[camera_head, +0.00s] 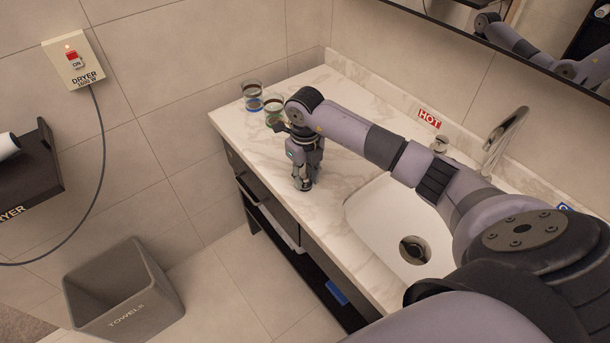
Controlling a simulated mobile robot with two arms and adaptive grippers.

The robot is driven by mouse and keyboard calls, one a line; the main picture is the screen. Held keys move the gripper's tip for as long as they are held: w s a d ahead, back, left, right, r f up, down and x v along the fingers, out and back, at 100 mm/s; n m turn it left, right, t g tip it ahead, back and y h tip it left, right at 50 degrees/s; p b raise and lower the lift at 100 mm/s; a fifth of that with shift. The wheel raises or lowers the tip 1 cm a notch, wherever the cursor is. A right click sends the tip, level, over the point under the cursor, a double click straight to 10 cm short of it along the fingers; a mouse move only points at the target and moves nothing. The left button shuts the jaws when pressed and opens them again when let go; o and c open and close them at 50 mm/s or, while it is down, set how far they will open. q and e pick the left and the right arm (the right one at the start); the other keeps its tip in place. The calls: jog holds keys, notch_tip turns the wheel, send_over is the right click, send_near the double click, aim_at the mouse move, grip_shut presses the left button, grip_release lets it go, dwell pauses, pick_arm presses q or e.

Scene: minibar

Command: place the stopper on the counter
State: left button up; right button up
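My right gripper (303,186) points down at the white marble counter (352,108), left of the sink, with its fingertips at or just above the surface. The fingers look close together, but they are small and dark here. I cannot tell whether they hold anything. I cannot make out the stopper clearly; it may be hidden at the fingertips. The sink drain (414,250) shows as a round metal ring with a dark opening. My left gripper is not in view.
A glass with a blue base (252,97) and a greenish glass (274,112) stand at the counter's far left end. A faucet (503,140) rises behind the white sink (385,217). A grey towel bin (120,292) stands on the floor.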

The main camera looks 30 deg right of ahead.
aim_at(305, 176)
jog(key=shift+o, duration=0.4)
jog(key=shift+r, duration=0.15)
notch_tip(305, 176, up, 12)
jog(key=b, duration=0.2)
jog(key=shift+b, duration=0.35)
